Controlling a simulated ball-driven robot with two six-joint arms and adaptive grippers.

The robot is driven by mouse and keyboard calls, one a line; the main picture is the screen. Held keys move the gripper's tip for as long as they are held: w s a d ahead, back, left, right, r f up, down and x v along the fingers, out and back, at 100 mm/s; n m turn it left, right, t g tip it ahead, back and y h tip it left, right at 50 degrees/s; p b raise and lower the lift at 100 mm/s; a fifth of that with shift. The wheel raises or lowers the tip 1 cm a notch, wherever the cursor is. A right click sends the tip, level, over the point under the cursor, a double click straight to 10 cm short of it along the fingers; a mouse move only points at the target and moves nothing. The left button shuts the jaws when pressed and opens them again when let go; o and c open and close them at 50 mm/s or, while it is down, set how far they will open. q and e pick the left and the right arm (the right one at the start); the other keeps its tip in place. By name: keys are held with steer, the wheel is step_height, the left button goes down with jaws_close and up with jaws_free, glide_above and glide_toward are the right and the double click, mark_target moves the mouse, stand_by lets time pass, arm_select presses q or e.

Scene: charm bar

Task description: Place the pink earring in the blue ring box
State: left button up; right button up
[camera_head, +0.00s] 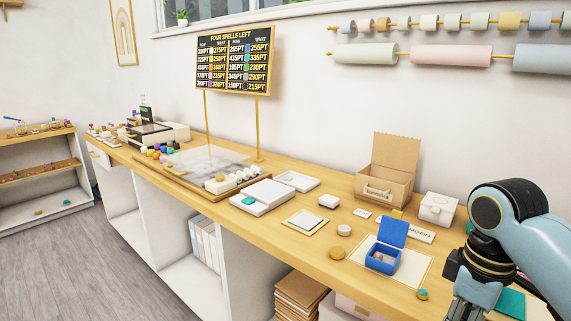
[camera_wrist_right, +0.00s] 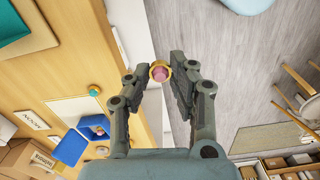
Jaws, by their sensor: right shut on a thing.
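The pink earring (camera_wrist_right: 160,73), a pink piece with a gold rim, is between the fingertips of my right gripper (camera_wrist_right: 161,75), which is shut on it. In the head view my right arm comes in from the right and its gripper is partly cut off at the bottom edge. The blue ring box (camera_head: 383,260) stands open on the counter, left of my right gripper, its lid raised at the back. A small pinkish thing shows inside it. The box also shows in the right wrist view (camera_wrist_right: 93,120), apart from the gripper. My left gripper is out of view.
A teal-topped gold piece (camera_head: 422,295) lies on the counter between box and gripper. A white lidded box (camera_head: 438,208), a cardboard box (camera_head: 388,175) and a name card (camera_head: 412,231) stand behind. A round gold piece (camera_head: 337,253) lies left of the ring box.

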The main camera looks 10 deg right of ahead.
step_height(320, 180, down, 17)
steer(key=b, duration=1.5)
steer(key=shift+s+b, duration=0.3)
steer(key=shift+b, duration=0.05)
